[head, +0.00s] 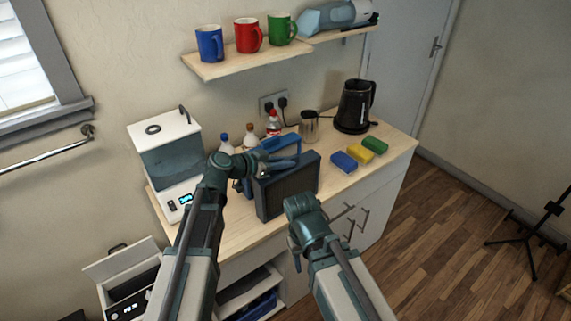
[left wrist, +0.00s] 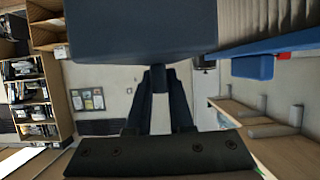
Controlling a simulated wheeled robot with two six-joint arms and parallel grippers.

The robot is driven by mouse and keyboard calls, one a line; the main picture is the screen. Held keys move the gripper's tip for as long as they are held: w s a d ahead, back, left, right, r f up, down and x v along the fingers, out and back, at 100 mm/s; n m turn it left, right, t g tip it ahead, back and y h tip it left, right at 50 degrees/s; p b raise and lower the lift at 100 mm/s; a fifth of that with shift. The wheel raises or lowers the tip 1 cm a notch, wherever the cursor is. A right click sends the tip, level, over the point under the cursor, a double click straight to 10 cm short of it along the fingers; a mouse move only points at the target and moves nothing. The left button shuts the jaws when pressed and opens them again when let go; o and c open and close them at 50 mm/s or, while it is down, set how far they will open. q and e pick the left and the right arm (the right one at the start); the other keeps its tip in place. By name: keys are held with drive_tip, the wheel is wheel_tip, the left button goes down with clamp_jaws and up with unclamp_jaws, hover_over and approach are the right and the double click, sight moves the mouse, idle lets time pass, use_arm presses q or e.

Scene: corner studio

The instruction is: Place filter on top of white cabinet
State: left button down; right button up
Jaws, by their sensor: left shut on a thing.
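The filter (head: 288,190) is a dark, framed rectangular panel that stands upright over the front of the wooden top of the white cabinet (head: 376,222). I cannot tell whether its lower edge touches the top. My left gripper (head: 277,166) is shut on the filter near its upper left edge. In the left wrist view the filter (left wrist: 140,30) fills the upper middle, with the gripper's fingers (left wrist: 160,85) against its lower edge. My right gripper (head: 294,250) hangs in front of the cabinet, apart from the filter. Its fingers are too unclear to judge.
A blue object (head: 280,148) is right behind the filter. A white tank device (head: 168,160) stands left. Bottles, a metal cup (head: 309,127), a black kettle (head: 354,106) and coloured sponges (head: 360,153) occupy the back and right. Some bare top lies right of the filter.

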use_arm(q)
drive_tip(key=shift+f, duration=0.2)
drive_tip(key=c, duration=0.8)
unclamp_jaws()
drive_tip(key=shift+r, duration=0.1)
drive_tip(key=shift+r, duration=0.25)
drive_tip(key=p+v, duration=0.4)
drive_tip(key=v, duration=0.7)
drive_tip(key=shift+s+a+p, duration=0.25)
drive_tip(key=shift+a+p, duration=0.1)
drive_tip(key=shift+a, duration=0.1)
